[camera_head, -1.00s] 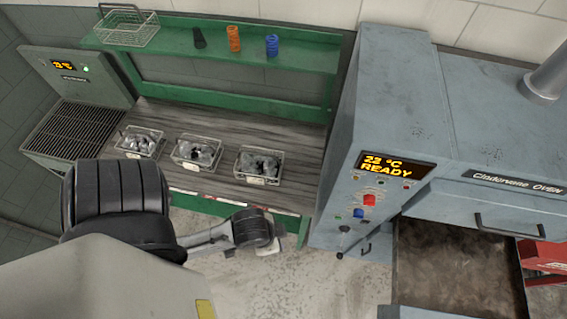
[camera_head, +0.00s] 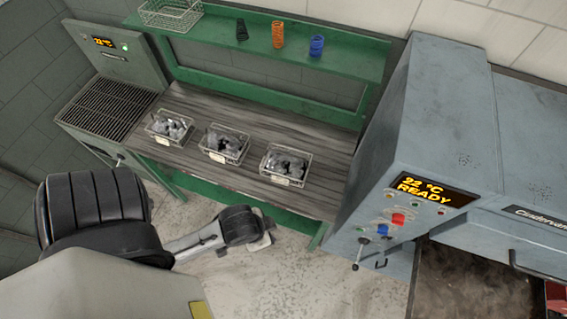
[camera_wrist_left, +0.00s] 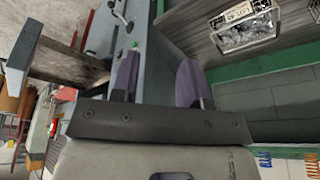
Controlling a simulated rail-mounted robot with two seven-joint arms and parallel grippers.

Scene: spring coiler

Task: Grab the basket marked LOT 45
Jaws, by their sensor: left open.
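Three wire baskets of dark metal parts stand in a row on the wooden bench: a left basket (camera_head: 170,127), a middle basket (camera_head: 224,144) and a right basket (camera_head: 286,165). Their tags are too small to read in the head view. In the left wrist view, a basket (camera_wrist_left: 243,27) at the upper right has a white tag that seems to read LOT 45; it appears to be the right basket, nearest the oven. My left gripper (camera_wrist_left: 157,78) is open and empty, apart from the basket. In the head view my left arm's end is in front of the bench. My right gripper is out of view.
A green shelf (camera_head: 350,62) above the bench holds an empty wire basket (camera_head: 170,14) and black, orange and blue springs. The grey oven (camera_head: 440,130) stands right of the bench, showing READY. A grated unit (camera_head: 105,105) stands left. Bare bench separates the baskets.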

